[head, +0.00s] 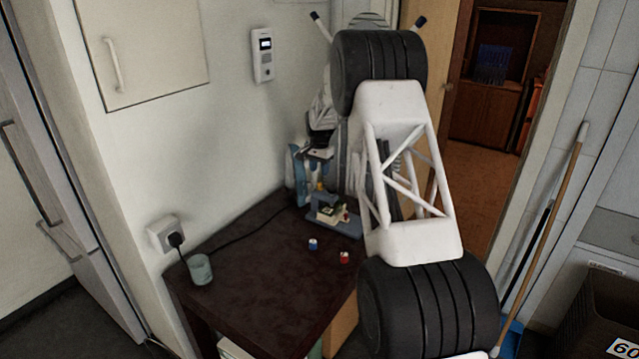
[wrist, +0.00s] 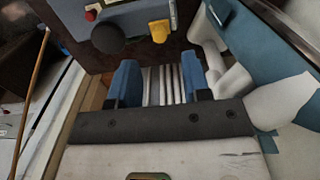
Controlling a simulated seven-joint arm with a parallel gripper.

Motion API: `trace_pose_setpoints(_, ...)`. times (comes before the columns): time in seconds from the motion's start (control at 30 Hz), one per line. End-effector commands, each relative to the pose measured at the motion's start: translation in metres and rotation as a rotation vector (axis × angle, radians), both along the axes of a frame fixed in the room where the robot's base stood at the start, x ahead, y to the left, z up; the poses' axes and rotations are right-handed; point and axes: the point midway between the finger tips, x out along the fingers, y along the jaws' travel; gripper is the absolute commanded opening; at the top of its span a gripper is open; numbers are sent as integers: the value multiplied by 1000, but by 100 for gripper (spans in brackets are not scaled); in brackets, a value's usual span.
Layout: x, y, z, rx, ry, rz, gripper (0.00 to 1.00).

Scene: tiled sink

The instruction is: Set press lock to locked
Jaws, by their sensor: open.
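A small blue-grey machine (head: 335,215) stands on the dark table, with yellow and red parts on it. It also shows at the top edge of the wrist view (wrist: 125,22), with a red knob (wrist: 91,15), a round black knob (wrist: 107,39) and a yellow part (wrist: 159,30). I cannot tell which part is the press lock, or its setting. My gripper (wrist: 160,72) is open and empty, its two blue fingers apart and just short of the machine in the wrist picture. I cannot tell whether they touch it.
The dark table (head: 265,285) holds a cup (head: 200,269), a blue-and-white item (head: 313,243), a red-and-white item (head: 344,257) and a cable from the wall socket (head: 164,235). The table's front left is mostly clear.

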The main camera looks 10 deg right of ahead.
Motion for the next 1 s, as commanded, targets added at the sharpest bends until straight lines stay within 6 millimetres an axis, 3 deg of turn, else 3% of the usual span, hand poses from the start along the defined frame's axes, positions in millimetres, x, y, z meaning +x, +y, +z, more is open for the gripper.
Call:
trace_pose_setpoints(0.5, 0, 0, -57, 0, 1, 0, 44)
trace_pose_setpoints(0.93, 0, 0, -62, 1, 1, 0, 44)
trace_pose_setpoints(1.0, 0, 0, -62, 1, 1, 0, 33)
